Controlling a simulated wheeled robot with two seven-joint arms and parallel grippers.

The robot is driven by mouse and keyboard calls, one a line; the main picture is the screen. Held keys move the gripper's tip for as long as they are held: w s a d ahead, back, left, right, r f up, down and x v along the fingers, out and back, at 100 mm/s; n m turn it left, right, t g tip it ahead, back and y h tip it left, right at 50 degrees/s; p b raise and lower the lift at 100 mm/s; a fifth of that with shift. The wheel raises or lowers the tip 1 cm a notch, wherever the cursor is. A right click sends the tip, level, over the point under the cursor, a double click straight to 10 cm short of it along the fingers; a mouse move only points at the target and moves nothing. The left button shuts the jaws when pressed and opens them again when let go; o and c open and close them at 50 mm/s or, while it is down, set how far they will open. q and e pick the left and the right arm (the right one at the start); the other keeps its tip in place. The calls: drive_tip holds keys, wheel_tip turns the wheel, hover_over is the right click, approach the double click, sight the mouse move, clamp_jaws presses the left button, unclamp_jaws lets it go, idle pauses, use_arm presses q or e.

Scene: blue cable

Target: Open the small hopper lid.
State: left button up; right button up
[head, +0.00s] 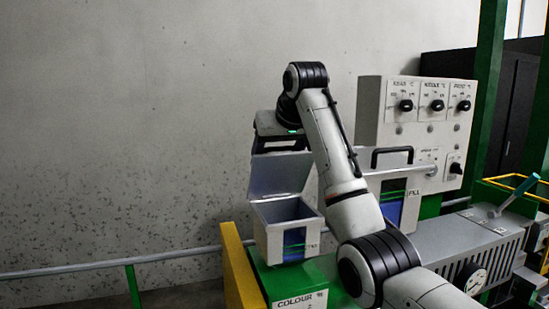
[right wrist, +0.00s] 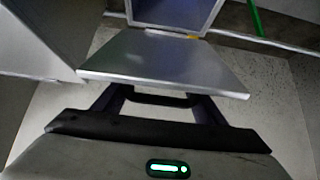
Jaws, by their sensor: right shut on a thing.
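The small hopper (head: 287,227) is a pale grey box with a blue window. Its lid (head: 280,174) stands raised, tilted up from the back edge, and the box's inside shows. In the right wrist view the lid (right wrist: 165,62) lies in front of the gripper, with the open box (right wrist: 172,12) beyond it. My right gripper (head: 279,143) is above the lid's upper edge. In the right wrist view my right gripper (right wrist: 160,100) is shut on the dark lid handle (right wrist: 158,97). The fingertips are partly hidden under the lid edge. My left gripper is not in view.
A larger hopper with a black handle (head: 392,150) stands to the right, behind my right arm. A control panel with knobs (head: 432,104) rises behind it. A yellow post (head: 237,264) is at the small hopper's left. Free room lies further left, before the wall.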

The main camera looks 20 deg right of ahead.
sight(281, 147)
drive_tip(key=shift+d+f, duration=0.15)
drive_tip(key=shift+f, duration=0.25)
drive_tip(key=o, duration=1.2)
drive_tip(key=shift+o, duration=0.4)
drive_tip(key=shift+w+d+f, duration=0.1)
drive_tip(key=shift+w+f, duration=0.05)
drive_tip(key=shift+w, duration=0.15)
drive_tip(key=shift+s+r, duration=0.3)
drive_tip(key=shift+r, duration=0.15)
drive_tip(key=b+v, duration=0.1)
drive_tip(key=v, duration=0.5)
drive_tip(key=shift+s+r, duration=0.25)
drive_tip(key=shift+r, duration=0.05)
drive_tip(key=shift+b+v, duration=0.9)
drive_tip(key=shift+b, duration=0.3)
drive_tip(key=shift+s+r+b, duration=0.25)
drive_tip(key=shift+r+b, duration=0.05)
drive_tip(key=shift+c, duration=0.4)
